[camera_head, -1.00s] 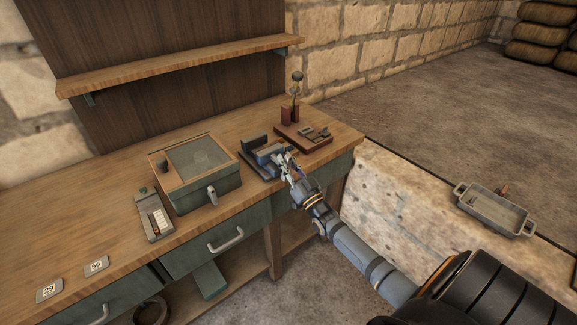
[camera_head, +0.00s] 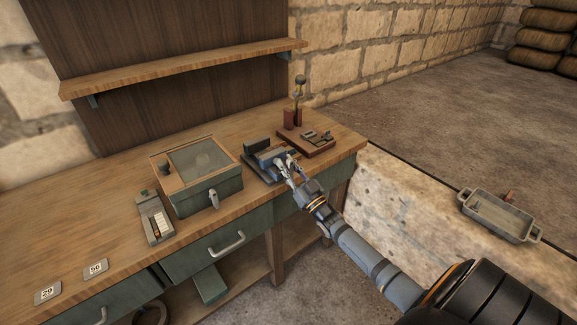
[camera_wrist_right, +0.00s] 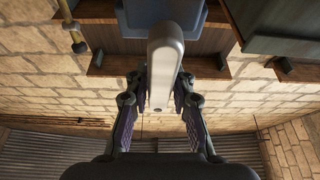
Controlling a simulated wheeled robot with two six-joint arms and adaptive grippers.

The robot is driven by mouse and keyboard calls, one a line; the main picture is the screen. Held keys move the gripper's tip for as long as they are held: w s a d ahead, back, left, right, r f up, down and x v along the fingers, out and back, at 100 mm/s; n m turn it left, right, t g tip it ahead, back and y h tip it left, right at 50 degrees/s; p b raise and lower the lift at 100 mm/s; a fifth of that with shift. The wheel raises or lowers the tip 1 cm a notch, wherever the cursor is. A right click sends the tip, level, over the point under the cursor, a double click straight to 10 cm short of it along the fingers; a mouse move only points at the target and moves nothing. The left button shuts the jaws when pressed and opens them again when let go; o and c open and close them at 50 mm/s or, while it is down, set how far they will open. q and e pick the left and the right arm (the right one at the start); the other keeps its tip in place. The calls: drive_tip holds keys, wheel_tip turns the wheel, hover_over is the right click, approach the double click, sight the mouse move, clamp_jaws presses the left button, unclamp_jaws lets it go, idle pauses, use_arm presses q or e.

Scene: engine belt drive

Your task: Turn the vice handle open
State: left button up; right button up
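The small blue-grey vice (camera_head: 268,157) sits near the front edge of the workbench. Its handle shows in the right wrist view as a pale grey bar with a rounded end (camera_wrist_right: 165,50), standing along the picture. My right gripper (camera_head: 291,166) is at the front of the vice. In the wrist view its two fingers (camera_wrist_right: 161,85) lie one on each side of the bar, close to it. I cannot tell whether the pads press on it. In the head view the gripper covers the handle. My left gripper is out of view.
Left of the vice stands a green box with a glazed lid (camera_head: 203,187), with a small latch in front. Behind the vice is a red-brown board (camera_head: 315,146) with small parts and an upright lever. A metal tray (camera_head: 497,217) lies at the right. The bench's left part is mostly clear.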

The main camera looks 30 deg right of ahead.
drive_tip(key=shift+o, duration=1.4)
drive_tip(key=shift+w+a, duration=0.1)
drive_tip(key=shift+w, duration=0.1)
drive_tip(key=shift+s, duration=0.1)
drive_tip(key=shift+s+f, duration=0.1)
drive_tip(key=shift+s, duration=0.05)
drive_tip(key=v, duration=1.1)
drive_tip(key=shift+s, duration=0.35)
drive_tip(key=shift+f, duration=0.15)
